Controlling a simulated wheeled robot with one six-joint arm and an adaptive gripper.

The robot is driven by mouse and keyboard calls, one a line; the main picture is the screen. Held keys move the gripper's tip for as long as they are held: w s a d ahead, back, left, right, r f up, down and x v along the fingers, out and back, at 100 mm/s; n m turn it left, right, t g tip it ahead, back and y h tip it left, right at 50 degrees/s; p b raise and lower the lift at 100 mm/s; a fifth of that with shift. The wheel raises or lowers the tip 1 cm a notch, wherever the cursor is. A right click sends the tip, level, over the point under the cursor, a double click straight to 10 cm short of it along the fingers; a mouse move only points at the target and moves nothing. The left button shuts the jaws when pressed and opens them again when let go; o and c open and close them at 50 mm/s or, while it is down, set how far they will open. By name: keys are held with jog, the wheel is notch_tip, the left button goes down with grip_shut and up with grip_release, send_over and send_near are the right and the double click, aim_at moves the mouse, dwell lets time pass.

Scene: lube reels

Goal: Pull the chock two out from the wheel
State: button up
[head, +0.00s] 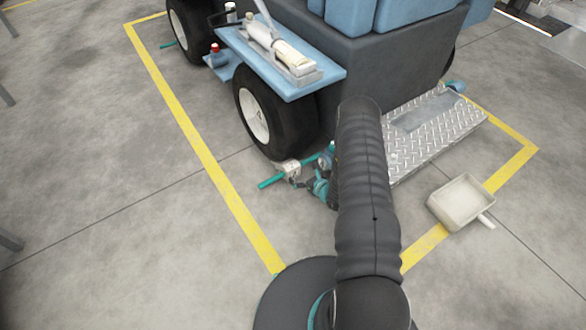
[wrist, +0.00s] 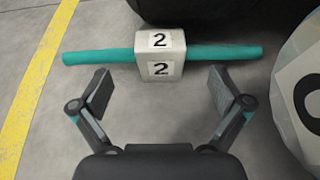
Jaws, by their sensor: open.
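Chock two is a pale block marked 2 with a teal bar through it; it shows in the wrist view (wrist: 160,58) and in the head view (head: 290,170). It lies on the floor by the black wheel (head: 262,115) of the blue cart. In the wrist view the dark tyre (wrist: 215,12) is just beyond it; I cannot tell if they touch. My gripper (wrist: 160,92) is open and empty, its fingers apart on the near side of the block, below the bar in the picture. In the head view my arm hides part of the gripper.
The blue cart (head: 285,65) carries a tray with a cylinder. A metal tread step (head: 435,125) is right of my arm. A beige scoop-like bin (head: 460,202) lies near the yellow floor line (head: 215,170). A pale rounded thing (wrist: 300,95) is close on the wrist view's right.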

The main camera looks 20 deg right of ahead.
aim_at(294, 168)
jog(key=x, duration=0.8)
